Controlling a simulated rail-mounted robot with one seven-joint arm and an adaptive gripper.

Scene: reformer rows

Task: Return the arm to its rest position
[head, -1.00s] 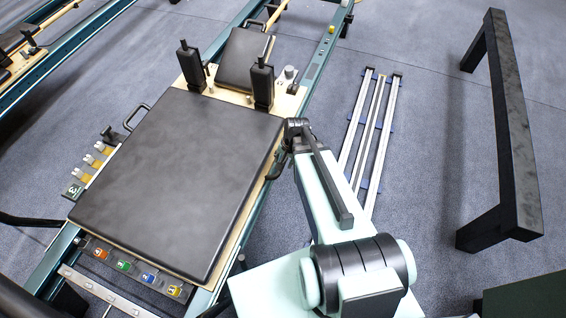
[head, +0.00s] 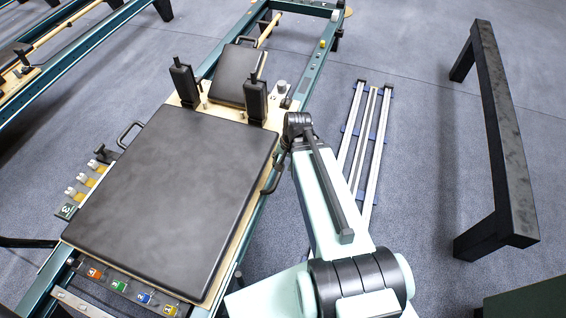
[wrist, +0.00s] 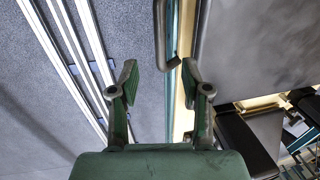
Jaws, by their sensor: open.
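My gripper (wrist: 158,84) is open and empty in the wrist view, its two green fingers spread apart. Between and beyond them runs the edge of the reformer, with a dark curved handle above the gap. In the head view my pale green arm reaches forward beside the right edge of the reformer carriage (head: 175,195). The gripper itself cannot be made out there, hidden near the arm's far end. The carriage pad also shows in the wrist view (wrist: 250,40), to the right of the fingers.
Two black shoulder rests (head: 255,101) and a headrest (head: 238,75) stand at the carriage's far end. Silver floor rails (head: 366,140) lie right of the arm. A black beam frame (head: 497,110) stands farther right. Open floor (head: 425,150) lies between. Another reformer is at upper left.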

